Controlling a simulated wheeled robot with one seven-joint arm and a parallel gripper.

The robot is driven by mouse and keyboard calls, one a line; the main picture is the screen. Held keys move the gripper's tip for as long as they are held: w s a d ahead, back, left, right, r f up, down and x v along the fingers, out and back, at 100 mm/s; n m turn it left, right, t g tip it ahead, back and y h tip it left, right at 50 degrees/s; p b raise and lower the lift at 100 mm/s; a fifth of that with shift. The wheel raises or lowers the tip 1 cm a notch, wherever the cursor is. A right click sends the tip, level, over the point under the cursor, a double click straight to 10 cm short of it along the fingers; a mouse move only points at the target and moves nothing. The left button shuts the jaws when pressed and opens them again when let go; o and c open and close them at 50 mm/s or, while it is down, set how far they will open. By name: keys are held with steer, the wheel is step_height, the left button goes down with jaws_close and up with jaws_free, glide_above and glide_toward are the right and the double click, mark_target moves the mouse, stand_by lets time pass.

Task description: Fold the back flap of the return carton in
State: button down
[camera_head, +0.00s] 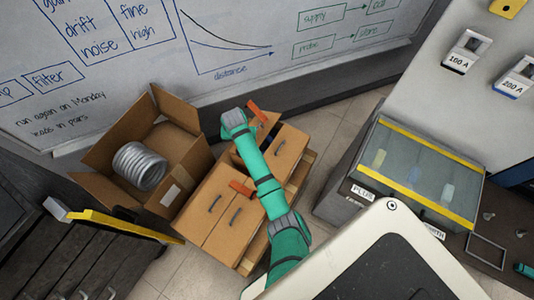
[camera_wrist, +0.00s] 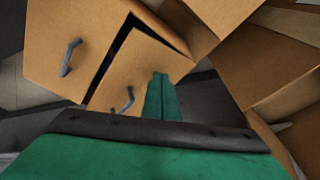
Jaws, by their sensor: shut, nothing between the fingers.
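An open carton (camera_head: 185,150) with raised flaps stands at the left in the head view, with a grey metal coil (camera_head: 142,165) inside. I cannot tell for certain whether it is the return carton. Beside it is a brown box (camera_head: 215,212) with dark handles, on a wooden pallet. My teal arm reaches across this box. My gripper (camera_wrist: 160,97) is shut and empty in the wrist view, in front of a brown panel with a handle (camera_wrist: 124,101). A dark gap separates this panel from another panel (camera_wrist: 60,30). In the head view the fingertips cannot be made out.
A whiteboard (camera_head: 240,20) stands along the back. A yellow-edged barrier (camera_head: 125,225) lies at the lower left. A glass-topped case (camera_head: 410,170) stands at the right, with tiled floor (camera_head: 335,135) clear between it and the boxes. Brown panels (camera_wrist: 275,60) fill the wrist view's right.

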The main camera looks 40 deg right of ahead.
steer(key=shift+s+d+f, duration=0.4)
steer(key=shift+s+f, duration=0.35)
steer(key=shift+s, duration=0.1)
steer(key=shift+s+d+f, duration=0.35)
steer(key=shift+s+f, duration=0.4)
steer(key=shift+s, duration=0.1)
steer(key=shift+f, duration=0.1)
